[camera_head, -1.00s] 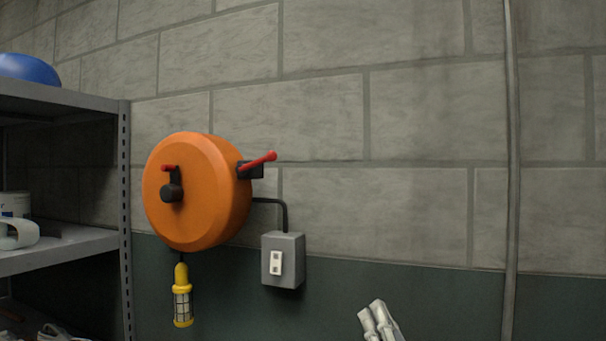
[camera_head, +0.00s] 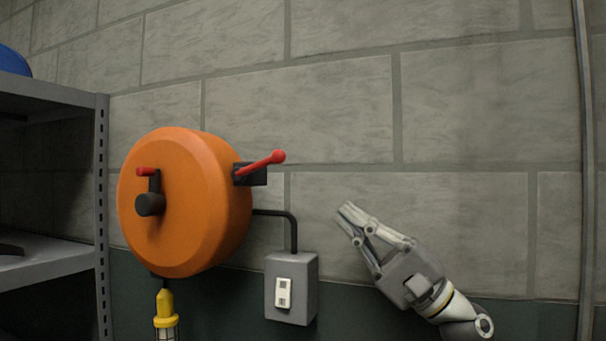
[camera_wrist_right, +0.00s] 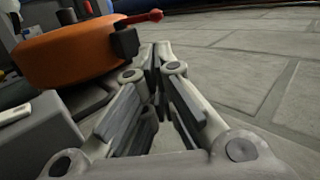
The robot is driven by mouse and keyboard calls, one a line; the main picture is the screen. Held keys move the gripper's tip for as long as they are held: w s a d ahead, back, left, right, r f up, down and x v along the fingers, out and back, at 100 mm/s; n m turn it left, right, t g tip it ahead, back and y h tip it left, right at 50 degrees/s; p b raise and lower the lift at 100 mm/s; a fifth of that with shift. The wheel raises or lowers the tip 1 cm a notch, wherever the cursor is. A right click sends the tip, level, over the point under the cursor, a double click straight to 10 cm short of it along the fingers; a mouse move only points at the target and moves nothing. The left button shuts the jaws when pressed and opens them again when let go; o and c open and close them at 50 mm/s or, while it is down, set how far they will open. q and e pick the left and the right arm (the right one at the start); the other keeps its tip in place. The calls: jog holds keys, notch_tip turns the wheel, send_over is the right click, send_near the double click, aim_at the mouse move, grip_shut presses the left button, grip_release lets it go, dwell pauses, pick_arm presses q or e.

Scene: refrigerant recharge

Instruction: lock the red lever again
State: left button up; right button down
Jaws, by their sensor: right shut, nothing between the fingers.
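The red lever (camera_head: 262,163) sticks out from a black bracket (camera_head: 250,175) on the right side of the orange reel (camera_head: 180,205). It points right and slightly up. My right gripper (camera_head: 345,211) is shut and empty, to the right of the lever and a little lower, apart from it. In the right wrist view the shut fingertips (camera_wrist_right: 158,48) point toward the reel (camera_wrist_right: 70,50), and the red lever (camera_wrist_right: 140,18) shows just beyond them to the upper left. My left gripper is not in view.
A grey socket box (camera_head: 291,288) on the wall sits below the lever, joined to the reel by a black cable. A yellow work lamp (camera_head: 165,310) hangs under the reel. A grey shelf (camera_head: 102,220) stands at the left. The wall right of the lever is bare.

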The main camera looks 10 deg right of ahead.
aim_at(257, 166)
pick_arm(q)
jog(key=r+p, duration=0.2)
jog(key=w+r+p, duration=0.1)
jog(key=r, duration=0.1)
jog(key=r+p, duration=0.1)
jog(key=p, duration=0.1)
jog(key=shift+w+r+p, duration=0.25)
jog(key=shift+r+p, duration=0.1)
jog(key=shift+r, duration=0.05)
pick_arm(e)
jog(key=x, duration=1)
pick_arm(q)
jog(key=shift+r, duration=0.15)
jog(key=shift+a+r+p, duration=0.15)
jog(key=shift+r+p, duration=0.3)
jog(key=shift+p, duration=0.1)
pick_arm(e)
jog(key=shift+r+h, duration=0.35)
jog(key=shift+h, duration=0.05)
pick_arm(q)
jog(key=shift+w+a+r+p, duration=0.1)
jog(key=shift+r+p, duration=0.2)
pick_arm(e)
jog(key=shift+r+h, duration=0.2)
jog(key=shift+h, duration=0.1)
